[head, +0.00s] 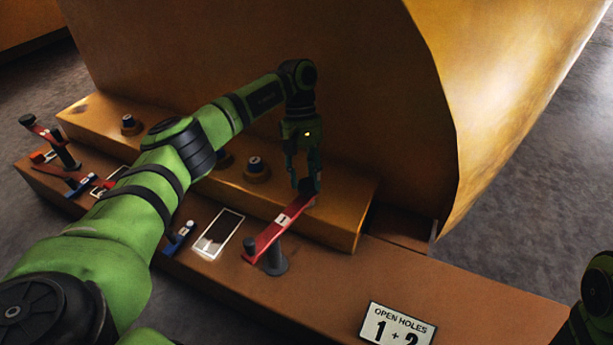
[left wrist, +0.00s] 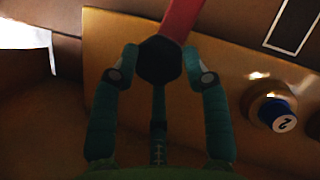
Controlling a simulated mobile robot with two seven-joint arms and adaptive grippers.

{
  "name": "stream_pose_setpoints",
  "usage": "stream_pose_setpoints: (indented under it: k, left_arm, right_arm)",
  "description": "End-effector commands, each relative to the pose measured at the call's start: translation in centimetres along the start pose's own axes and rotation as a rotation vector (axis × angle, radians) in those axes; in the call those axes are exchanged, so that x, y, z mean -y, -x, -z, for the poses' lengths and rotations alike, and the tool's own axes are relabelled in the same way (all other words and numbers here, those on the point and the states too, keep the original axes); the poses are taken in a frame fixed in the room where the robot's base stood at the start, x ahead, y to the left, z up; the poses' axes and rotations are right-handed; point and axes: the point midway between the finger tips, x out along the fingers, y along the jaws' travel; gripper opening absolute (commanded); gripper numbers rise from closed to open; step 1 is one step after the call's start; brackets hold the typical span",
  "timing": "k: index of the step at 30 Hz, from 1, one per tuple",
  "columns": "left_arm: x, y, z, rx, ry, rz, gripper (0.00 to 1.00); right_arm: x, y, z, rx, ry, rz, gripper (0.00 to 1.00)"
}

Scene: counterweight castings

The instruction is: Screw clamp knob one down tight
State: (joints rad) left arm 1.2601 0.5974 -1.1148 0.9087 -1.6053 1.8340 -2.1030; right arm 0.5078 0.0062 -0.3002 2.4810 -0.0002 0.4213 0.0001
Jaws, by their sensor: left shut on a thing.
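A red clamp bar (head: 277,226) with a white tag runs from a dark post (head: 275,261) up to the ledge of the casting (head: 345,215). A dark knob (head: 308,187) sits at the bar's upper end. My left gripper (head: 306,180) is over that end, its fingers closed around the knob. In the left wrist view the knob (left wrist: 160,60) is a black many-sided shape between the two fingertips, with the red bar (left wrist: 182,18) leading away behind it. The knob's underside and thread are hidden. My right gripper does not show.
A sign (head: 397,325) reads "OPEN HOLES 1 + 2". A capped boss (head: 257,168) stands left of the gripper; its blue cap reads 2 in the wrist view (left wrist: 281,116). A white-framed dark panel (head: 218,234) and blue piece (head: 179,238) lie left. The big curved casting rises behind.

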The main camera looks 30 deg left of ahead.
Motion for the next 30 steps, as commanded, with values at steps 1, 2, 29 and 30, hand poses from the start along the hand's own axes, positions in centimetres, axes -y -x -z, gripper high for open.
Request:
stream_pose_setpoints:
  k: [1,2,29,30]
  left_arm:
    - [0.10,-0.12,0.02,0.001,-0.008,0.009,0.14]
    - [0.10,-0.12,0.01,0.001,-0.012,0.011,0.14]
    - [-0.01,0.13,-0.01,0.000,-0.023,0.011,0.71]
    - [-0.03,0.36,0.00,0.000,-0.023,0.010,0.71]
  right_arm:
    - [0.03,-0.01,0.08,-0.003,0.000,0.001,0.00]
    - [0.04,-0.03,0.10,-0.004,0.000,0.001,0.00]
    - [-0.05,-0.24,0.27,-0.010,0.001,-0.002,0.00]
    - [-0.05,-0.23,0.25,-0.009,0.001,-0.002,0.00]
